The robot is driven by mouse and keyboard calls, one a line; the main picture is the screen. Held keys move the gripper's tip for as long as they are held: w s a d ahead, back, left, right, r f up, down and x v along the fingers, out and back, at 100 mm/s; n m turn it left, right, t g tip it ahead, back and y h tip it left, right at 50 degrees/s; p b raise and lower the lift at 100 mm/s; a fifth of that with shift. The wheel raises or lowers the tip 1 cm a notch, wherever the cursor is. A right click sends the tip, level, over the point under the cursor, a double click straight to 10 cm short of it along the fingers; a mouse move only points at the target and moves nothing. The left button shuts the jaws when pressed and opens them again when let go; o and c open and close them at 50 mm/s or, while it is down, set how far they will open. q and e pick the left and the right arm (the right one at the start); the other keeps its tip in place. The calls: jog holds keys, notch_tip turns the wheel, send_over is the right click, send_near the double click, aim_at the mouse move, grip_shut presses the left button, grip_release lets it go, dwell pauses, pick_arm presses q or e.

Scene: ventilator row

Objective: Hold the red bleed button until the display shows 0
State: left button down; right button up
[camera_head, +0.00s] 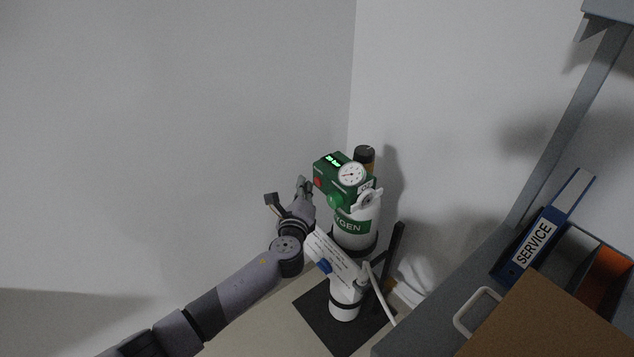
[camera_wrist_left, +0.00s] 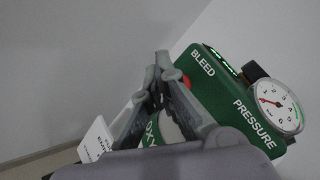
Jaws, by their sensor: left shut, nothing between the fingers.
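The green regulator box (camera_head: 336,184) sits on top of a white oxygen cylinder. The lit green display (camera_head: 333,160) on top seems to read about 20 bar, but the digits are small. My left gripper (camera_head: 304,182) is shut and empty, just left of the button. In the left wrist view the closed fingertips (camera_wrist_left: 159,66) are beside the red button (camera_wrist_left: 186,81), which a finger partly covers. I cannot tell whether they touch it. The display (camera_wrist_left: 222,62) is edge-on there and unreadable.
A white label board (camera_head: 335,257) hangs in front of the cylinder. A desk with a blue SERVICE binder (camera_head: 540,235) stands at the right. Walls close in behind.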

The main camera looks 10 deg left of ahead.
pick_arm(q)
jog(key=shift+w, duration=0.1)
dwell(0.6)
jog(key=shift+w+d, duration=0.25)
jog(key=shift+d, duration=0.05)
jog(key=shift+w+d+b, duration=0.2)
jog(key=shift+d+b, duration=0.05)
jog(key=shift+b, duration=0.1)
dwell(2.4)
dwell(0.7)
jog(key=shift+s+a+p, duration=0.35)
jog(key=shift+s+a, duration=0.2)
jog(key=s+a+p, duration=0.1)
jog(key=s+a, duration=0.2)
jog(key=shift+s+a+p, duration=0.25)
jog(key=shift+a+p, duration=0.05)
jog(key=shift+p, duration=0.05)
